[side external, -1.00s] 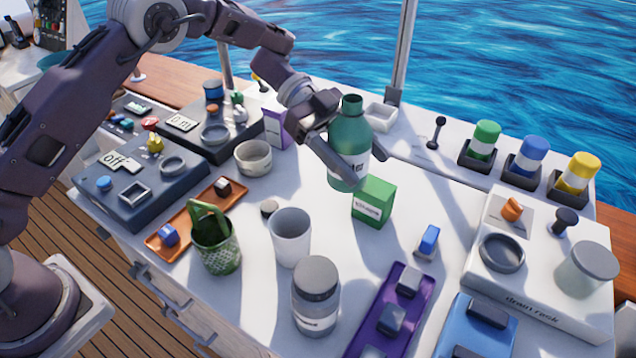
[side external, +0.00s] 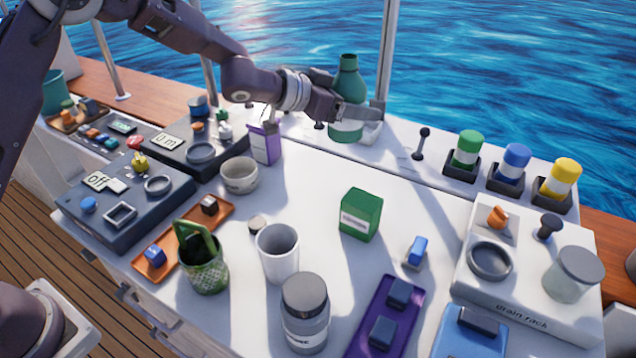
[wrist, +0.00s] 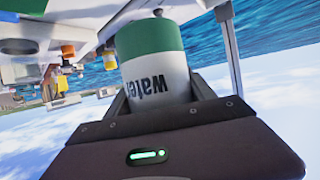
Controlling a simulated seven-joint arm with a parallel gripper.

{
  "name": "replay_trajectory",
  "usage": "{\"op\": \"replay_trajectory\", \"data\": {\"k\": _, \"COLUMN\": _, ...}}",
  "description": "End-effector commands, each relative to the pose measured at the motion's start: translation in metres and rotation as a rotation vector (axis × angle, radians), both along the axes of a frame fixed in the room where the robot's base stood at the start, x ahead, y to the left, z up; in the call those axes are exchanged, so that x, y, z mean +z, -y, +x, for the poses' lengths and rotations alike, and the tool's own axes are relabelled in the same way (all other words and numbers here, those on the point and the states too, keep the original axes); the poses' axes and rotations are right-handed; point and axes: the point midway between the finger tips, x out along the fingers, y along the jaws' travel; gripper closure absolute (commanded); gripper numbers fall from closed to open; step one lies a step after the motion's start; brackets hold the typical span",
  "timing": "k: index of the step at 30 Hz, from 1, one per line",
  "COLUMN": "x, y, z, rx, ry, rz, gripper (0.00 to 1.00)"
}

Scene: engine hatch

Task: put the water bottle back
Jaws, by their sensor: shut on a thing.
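The water bottle (side external: 349,80) is green with a white label band and stands roughly upright at the back edge of the white counter. My gripper (side external: 352,110) is shut around its middle, partly hiding the label. The wrist view shows the bottle (wrist: 155,75) between the two fingers (wrist: 160,98), its word "water" upside down in that picture. A shallow white square holder (side external: 372,130) shows at the bottle's lower right. The bottle's green base overlaps it in the side view; I cannot tell whether the base is inside it or above it.
A dark lever (side external: 421,143) and green, blue and yellow capped containers stand in a row to the right. A purple box (side external: 264,143) is to the left. A green box (side external: 361,214) stands in front, with clear counter between. A metal post (side external: 386,60) rises close behind.

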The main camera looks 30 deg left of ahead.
Motion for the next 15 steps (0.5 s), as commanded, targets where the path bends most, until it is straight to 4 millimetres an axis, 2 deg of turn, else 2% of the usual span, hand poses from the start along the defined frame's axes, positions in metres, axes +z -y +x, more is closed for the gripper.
{"op": "replay_trajectory", "data": {"k": 10, "x": -0.036, "y": -0.051, "z": -0.004, "rx": 0.259, "ry": -0.003, "rz": 0.005, "gripper": 0.95}}
{"op": "replay_trajectory", "data": {"k": 13, "x": -0.046, "y": -0.059, "z": -0.007, "rx": 0.301, "ry": -0.002, "rz": 0.003, "gripper": 0.95}}
{"op": "replay_trajectory", "data": {"k": 15, "x": -0.060, "y": -0.061, "z": -0.008, "rx": 0.312, "ry": -0.003, "rz": 0.005, "gripper": 0.95}}
